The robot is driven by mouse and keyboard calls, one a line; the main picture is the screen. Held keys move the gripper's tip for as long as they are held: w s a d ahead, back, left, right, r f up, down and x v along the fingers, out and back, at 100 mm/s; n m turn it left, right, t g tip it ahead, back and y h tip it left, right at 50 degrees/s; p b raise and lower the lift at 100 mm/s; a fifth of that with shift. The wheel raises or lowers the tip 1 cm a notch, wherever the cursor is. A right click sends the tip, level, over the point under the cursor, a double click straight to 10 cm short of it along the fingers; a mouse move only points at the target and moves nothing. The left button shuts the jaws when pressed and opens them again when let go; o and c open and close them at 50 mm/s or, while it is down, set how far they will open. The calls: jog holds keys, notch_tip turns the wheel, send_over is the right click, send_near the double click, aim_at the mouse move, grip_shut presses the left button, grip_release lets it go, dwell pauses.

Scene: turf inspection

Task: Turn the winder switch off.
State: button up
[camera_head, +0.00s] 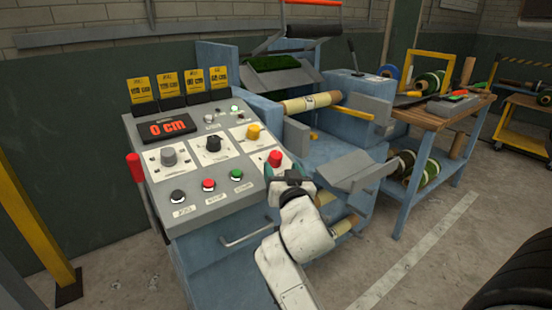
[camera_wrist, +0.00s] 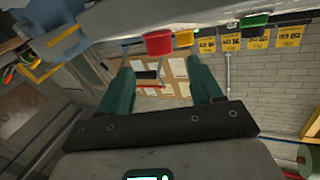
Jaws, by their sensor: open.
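The grey control panel (camera_head: 205,210) has several knobs and buttons; its labels are too small to read, so I cannot tell for sure which control is the winder switch. A red knob (camera_head: 275,158) sits at the panel's right edge. Grey (camera_head: 169,157), black (camera_head: 213,143) and yellow (camera_head: 253,131) knobs stand left of it. My gripper (camera_head: 285,178) is just in front of the red knob; contact cannot be told. In the wrist view my gripper (camera_wrist: 160,68) is open, with nothing between its teal fingers.
Black (camera_head: 178,196), red (camera_head: 208,185) and green (camera_head: 237,174) buttons line the panel's front. A display (camera_head: 167,129) reads 0 cm. A red-handled lever (camera_head: 134,167) stands at left. The winder's roll (camera_head: 307,103) and a wooden table (camera_head: 440,115) are at right.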

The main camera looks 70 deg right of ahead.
aim_at(278, 160)
jog(key=x, duration=0.7)
jog(key=shift+w+d, duration=0.25)
jog(key=shift+d, duration=0.1)
jog(key=c, duration=1)
jog(key=shift+o, duration=0.2)
jog(key=shift+p, duration=0.35)
